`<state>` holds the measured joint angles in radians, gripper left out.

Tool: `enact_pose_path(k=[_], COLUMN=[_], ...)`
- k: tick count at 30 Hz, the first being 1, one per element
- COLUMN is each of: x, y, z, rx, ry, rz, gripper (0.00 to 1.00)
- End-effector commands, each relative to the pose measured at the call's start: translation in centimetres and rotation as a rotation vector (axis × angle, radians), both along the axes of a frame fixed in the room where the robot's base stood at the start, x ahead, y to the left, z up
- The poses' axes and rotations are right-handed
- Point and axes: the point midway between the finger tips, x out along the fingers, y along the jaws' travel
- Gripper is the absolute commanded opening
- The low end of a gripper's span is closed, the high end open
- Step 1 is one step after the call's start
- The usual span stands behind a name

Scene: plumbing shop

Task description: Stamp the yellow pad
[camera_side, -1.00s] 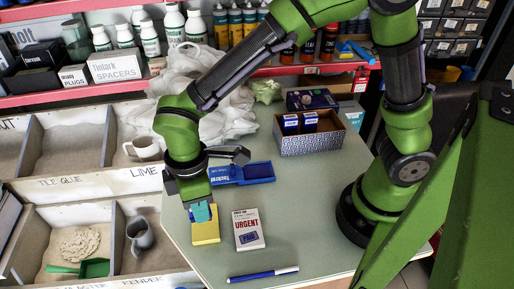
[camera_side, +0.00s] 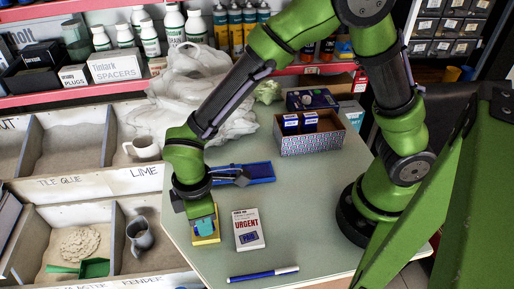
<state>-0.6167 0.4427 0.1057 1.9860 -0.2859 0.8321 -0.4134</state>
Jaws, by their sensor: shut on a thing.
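The yellow pad (camera_side: 207,241) lies on the table near its left edge, partly hidden by my gripper and the stamp. My gripper (camera_side: 201,213) is shut on a teal-blue stamp (camera_side: 205,227), held upright over the pad. The stamp's lower end is at or very near the pad's surface; I cannot tell whether it touches. A blue open ink pad (camera_side: 260,172) lies behind my gripper, partly covered by my wrist. Any mark on the yellow pad is hidden.
A white card box reading URGENT (camera_side: 248,230) lies just right of the pad. A blue marker (camera_side: 262,274) lies at the front. A patterned box (camera_side: 312,143) with small blue boxes stands behind. Plastic bags (camera_side: 195,100) lie at the back left.

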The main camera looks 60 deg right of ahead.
Motion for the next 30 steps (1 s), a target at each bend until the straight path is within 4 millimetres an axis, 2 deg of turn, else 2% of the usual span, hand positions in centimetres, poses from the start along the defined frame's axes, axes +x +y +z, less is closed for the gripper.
enact_pose_path(k=[30], x=[0.01], y=[0.02], z=[-0.64], rx=[0.000], ry=[0.000], rz=[0.000], gripper=[0.00])
